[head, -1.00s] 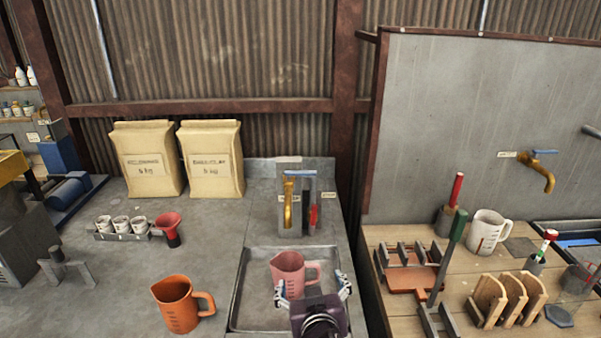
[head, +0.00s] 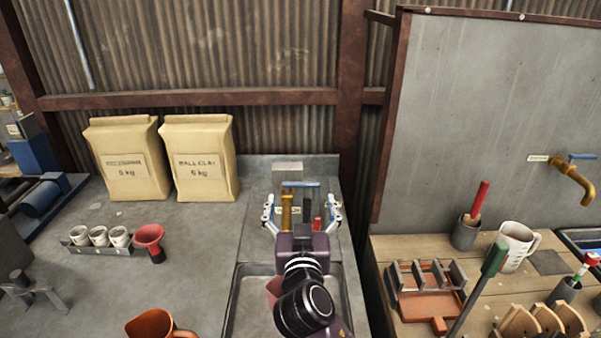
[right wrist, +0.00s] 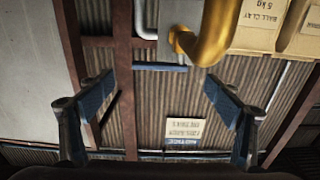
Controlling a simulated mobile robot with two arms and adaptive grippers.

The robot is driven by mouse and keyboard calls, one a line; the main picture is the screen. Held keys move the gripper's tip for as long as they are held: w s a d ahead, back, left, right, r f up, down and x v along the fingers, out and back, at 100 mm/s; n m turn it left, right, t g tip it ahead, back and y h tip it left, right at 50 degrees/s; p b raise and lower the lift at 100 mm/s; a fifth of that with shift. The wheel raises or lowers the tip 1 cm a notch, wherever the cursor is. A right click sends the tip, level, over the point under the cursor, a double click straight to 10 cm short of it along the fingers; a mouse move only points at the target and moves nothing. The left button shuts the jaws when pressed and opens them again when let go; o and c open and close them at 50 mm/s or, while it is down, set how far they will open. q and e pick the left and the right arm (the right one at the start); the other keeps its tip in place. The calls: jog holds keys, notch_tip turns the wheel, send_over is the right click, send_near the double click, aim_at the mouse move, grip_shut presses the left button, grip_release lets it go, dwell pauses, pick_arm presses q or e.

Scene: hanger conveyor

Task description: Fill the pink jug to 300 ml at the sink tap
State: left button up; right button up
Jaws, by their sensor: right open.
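The pink jug (head: 272,289) stands in the metal sink (head: 241,290), mostly hidden behind my right arm. The brass sink tap (head: 286,209) is at the back of the sink, with a blue lever (head: 300,184) on top. My right gripper (head: 302,208) is open and empty, its fingers on either side of the tap area. In the right wrist view, the brass spout (right wrist: 205,38) and the blue lever (right wrist: 160,67) appear beyond the open fingers; contact is not visible. My left gripper is not in view.
An orange jug (head: 152,325) stands left of the sink. Two clay bags (head: 198,157) stand at the back. A second brass tap (head: 574,180) is over the wooden bench at right.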

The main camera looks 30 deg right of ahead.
aim_at(301, 185)
jog(key=shift+w+d, duration=0.25)
jog(key=shift+w, duration=0.2)
jog(key=shift+w+d+r+p, duration=0.2)
jog(key=shift+w+p, duration=0.1)
jog(key=shift+p, duration=0.15)
jog(key=x, duration=0.1)
jog(key=p+x, duration=0.1)
jog(key=x, duration=0.1)
jog(key=shift+r, duration=0.3)
jog(key=shift+w+d+f+p, duration=0.15)
jog(key=shift+w+d+p, duration=0.15)
jog(key=shift+w, duration=0.15)
jog(key=shift+w+d+f+p, duration=0.2)
jog(key=shift+w+d, duration=0.1)
jog(key=shift+w, duration=0.15)
jog(key=shift+w+d, duration=0.15)
jog(key=shift+w, duration=0.05)
jog(key=shift+s, duration=0.1)
jog(key=c, duration=1.7)
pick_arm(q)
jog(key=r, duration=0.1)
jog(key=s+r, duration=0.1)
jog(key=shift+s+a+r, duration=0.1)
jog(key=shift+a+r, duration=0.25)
